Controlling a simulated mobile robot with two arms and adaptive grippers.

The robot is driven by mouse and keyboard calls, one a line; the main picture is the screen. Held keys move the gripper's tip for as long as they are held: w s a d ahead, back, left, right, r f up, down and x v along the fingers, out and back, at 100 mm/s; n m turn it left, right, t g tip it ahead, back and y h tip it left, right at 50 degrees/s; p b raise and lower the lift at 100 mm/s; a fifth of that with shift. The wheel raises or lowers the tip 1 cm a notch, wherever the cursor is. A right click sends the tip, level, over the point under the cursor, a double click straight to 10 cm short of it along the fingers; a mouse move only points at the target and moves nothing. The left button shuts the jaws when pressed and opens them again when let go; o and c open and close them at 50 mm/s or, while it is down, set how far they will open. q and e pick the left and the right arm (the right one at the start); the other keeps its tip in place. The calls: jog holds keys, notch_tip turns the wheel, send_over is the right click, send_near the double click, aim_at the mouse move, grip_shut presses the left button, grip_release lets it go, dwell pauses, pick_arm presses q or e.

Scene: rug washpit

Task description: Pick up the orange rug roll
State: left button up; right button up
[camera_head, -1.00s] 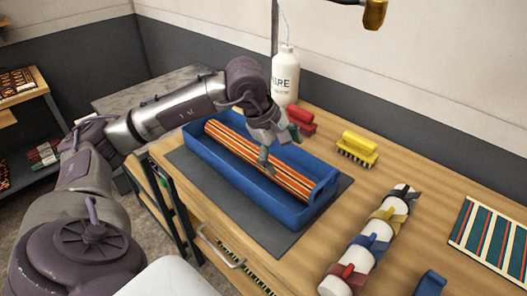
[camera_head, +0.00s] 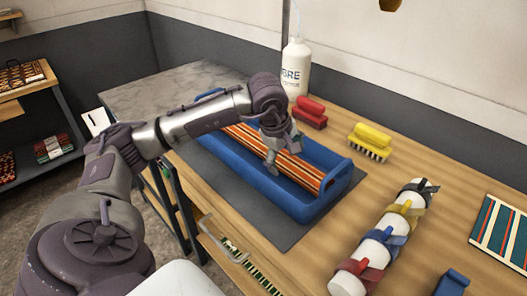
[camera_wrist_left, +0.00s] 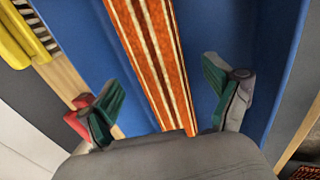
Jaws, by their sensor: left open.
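The orange rug roll (camera_head: 310,174), striped with dark and cream lines, lies lengthwise in a blue tray (camera_head: 322,211) on the bench. My left gripper (camera_head: 284,153) is over the middle of the roll, pointing down, open and empty. In the left wrist view the roll (camera_wrist_left: 150,50) runs between the two spread green-padded fingers (camera_wrist_left: 165,100), with a gap on each side. I cannot tell how far the fingertips reach down beside it. My arm hides part of the roll and the tray's far end. My right gripper is not in view.
The tray sits on a dark mat (camera_head: 285,233). Behind it stand a white bottle (camera_head: 296,70), a red brush (camera_head: 310,112) and a yellow brush (camera_head: 370,142). A white roll with coloured straps (camera_head: 383,240) lies to the right. Bare wood lies between.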

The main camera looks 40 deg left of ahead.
pick_arm(q)
jog(key=b+x, duration=0.1)
jog(key=x, duration=0.2)
jog(key=shift+c, duration=0.2)
jog(key=shift+r, duration=0.1)
jog(key=shift+c, duration=1.4)
jog(key=c, duration=1.3)
jog(key=shift+c, duration=0.4)
jog(key=shift+r, duration=0.15)
